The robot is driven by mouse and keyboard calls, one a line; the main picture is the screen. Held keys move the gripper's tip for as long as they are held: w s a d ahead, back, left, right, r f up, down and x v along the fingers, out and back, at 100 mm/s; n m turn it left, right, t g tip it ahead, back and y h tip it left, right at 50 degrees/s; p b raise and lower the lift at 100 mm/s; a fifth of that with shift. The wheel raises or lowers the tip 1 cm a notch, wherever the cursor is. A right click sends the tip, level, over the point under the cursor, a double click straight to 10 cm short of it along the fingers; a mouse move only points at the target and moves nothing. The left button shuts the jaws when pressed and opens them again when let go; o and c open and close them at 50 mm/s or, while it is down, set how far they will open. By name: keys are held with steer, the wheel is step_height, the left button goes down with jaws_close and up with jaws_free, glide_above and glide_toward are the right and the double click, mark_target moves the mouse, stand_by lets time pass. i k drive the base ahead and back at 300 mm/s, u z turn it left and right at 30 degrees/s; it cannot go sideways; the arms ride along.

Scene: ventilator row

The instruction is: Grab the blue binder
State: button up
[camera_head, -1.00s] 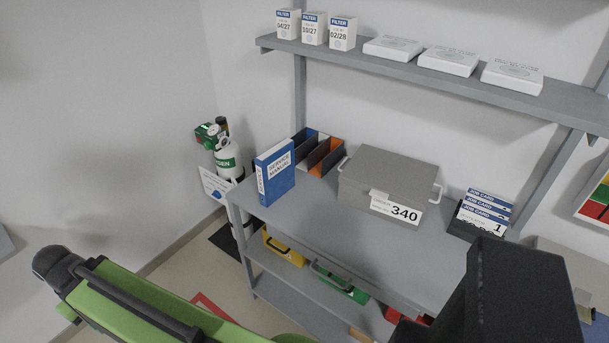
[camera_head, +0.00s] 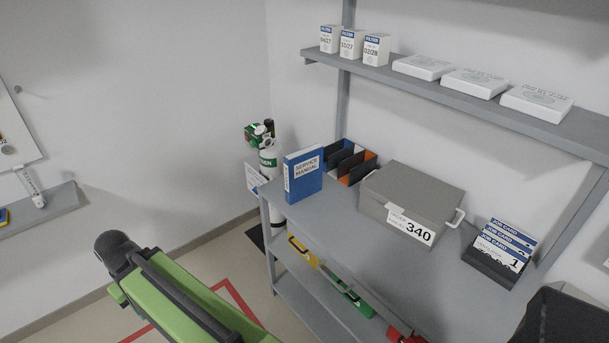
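The blue binder (camera_head: 309,182), with a white "Service Manual" label, stands upright on the left end of the grey shelf unit's top surface (camera_head: 337,225). Its spine and front cover show, and nothing covers them. A green and black link of my arm (camera_head: 180,300) reaches in from the bottom edge at the lower left, well apart from the binder. My gripper's fingers do not show in this view.
A dark divided file holder (camera_head: 348,165) stands just behind and right of the binder. A grey case (camera_head: 410,190) marked 340 and a job card holder (camera_head: 492,262) stand further right. A green-and-white gas cylinder (camera_head: 268,165) is behind left. An upper shelf (camera_head: 450,97) overhangs.

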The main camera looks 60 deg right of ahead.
mark_target(303, 169)
steer(key=u, duration=0.05)
steer(key=i, duration=0.9)
steer(key=z, duration=0.05)
